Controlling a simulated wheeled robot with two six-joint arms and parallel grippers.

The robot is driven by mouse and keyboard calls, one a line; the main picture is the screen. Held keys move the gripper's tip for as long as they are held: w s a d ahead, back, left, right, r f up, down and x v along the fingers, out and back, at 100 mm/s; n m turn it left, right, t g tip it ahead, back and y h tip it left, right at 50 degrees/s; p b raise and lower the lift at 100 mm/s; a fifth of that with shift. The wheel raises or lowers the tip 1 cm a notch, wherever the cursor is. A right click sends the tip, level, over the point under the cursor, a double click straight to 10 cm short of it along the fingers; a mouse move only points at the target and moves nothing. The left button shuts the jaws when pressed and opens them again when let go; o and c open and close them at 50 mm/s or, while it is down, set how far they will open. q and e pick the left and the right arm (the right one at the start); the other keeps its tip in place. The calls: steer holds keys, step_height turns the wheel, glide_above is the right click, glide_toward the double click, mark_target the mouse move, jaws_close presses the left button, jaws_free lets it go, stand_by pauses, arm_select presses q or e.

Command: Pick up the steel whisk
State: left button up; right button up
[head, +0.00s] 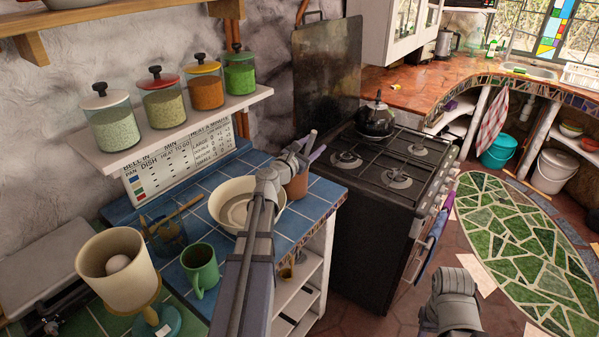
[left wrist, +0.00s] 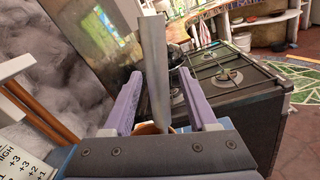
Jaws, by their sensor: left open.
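In the left wrist view a long grey upright handle (left wrist: 155,70), which looks like the steel whisk's, stands between the two purple fingers of my left gripper (left wrist: 152,98). The fingers are apart, with gaps on both sides of the handle. Its lower end goes down towards a terracotta pot (left wrist: 150,128), mostly hidden behind the gripper body. In the head view my left gripper (head: 308,150) is just above this pot (head: 297,187) at the blue-tiled counter's back right corner. The whisk's wire end is hidden. My right gripper's fingers are not in view.
A cream bowl (head: 233,203), a green mug (head: 200,268) and a glass with wooden utensils (head: 167,240) stand on the blue-tiled counter (head: 325,192). A shelf of jars (head: 180,132) is above. The black stove (head: 375,215) is close on the right.

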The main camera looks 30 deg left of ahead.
arm_select(q)
steer(key=shift+w, duration=0.3)
jaws_close()
stand_by(0.4)
